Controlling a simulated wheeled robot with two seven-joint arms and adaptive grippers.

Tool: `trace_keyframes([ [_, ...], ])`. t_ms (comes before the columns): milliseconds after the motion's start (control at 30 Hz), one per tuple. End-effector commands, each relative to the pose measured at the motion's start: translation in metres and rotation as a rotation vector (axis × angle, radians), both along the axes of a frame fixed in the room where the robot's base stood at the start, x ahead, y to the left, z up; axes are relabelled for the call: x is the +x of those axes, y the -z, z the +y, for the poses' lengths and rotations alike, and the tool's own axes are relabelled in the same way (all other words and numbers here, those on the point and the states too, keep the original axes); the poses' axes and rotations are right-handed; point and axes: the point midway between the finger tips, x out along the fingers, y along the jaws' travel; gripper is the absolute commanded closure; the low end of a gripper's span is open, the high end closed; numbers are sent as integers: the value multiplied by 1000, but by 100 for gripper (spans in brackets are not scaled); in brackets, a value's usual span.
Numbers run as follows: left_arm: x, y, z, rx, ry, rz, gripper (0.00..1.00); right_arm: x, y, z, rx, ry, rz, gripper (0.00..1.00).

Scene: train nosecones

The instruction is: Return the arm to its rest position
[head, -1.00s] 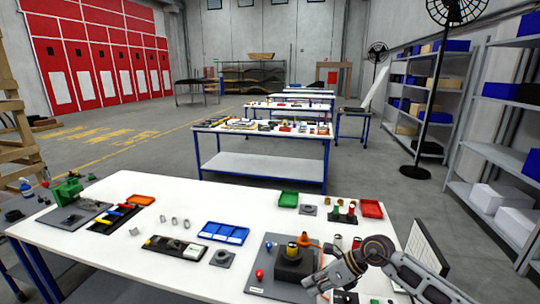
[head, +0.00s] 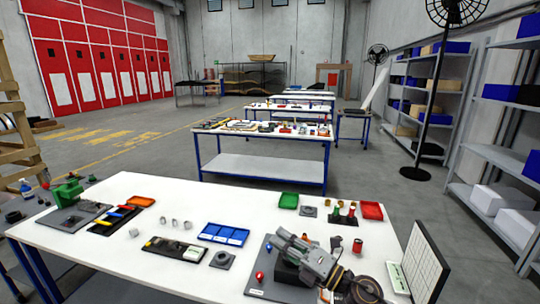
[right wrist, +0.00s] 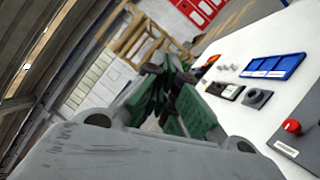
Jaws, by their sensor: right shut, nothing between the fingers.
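My right gripper (head: 283,238) is in the head view, above the grey plate at the front right of the white table (head: 130,262). Its fingers point up and left, with the wrist toward the bottom right. In the right wrist view the dark and green fingers (right wrist: 168,68) are shut with nothing held. The gripper and wrist cover most of the dark block on the grey plate (head: 258,288); whether they touch it cannot be told. My left gripper is not in view.
A red knob (head: 260,276) stands on the plate beside the gripper. A blue tray (head: 224,234) lies to the left, green (head: 288,200) and red (head: 371,210) trays behind. A white upright panel (head: 425,262) stands at the right edge.

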Motion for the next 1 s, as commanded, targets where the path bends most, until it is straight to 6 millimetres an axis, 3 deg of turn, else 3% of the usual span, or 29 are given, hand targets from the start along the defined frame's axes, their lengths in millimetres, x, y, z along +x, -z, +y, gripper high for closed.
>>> trace_keyframes([
  [233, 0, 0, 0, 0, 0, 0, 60, 14, -12, -35, 263, 178, 159, 100],
  [467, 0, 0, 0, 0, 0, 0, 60, 24, -1, -75, 478, 350, 331, 100],
  [767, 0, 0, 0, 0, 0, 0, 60, 22, 41, -130, 720, 584, 588, 100],
  [1000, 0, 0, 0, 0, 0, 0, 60, 4, 92, -166, 879, 771, 821, 100],
])
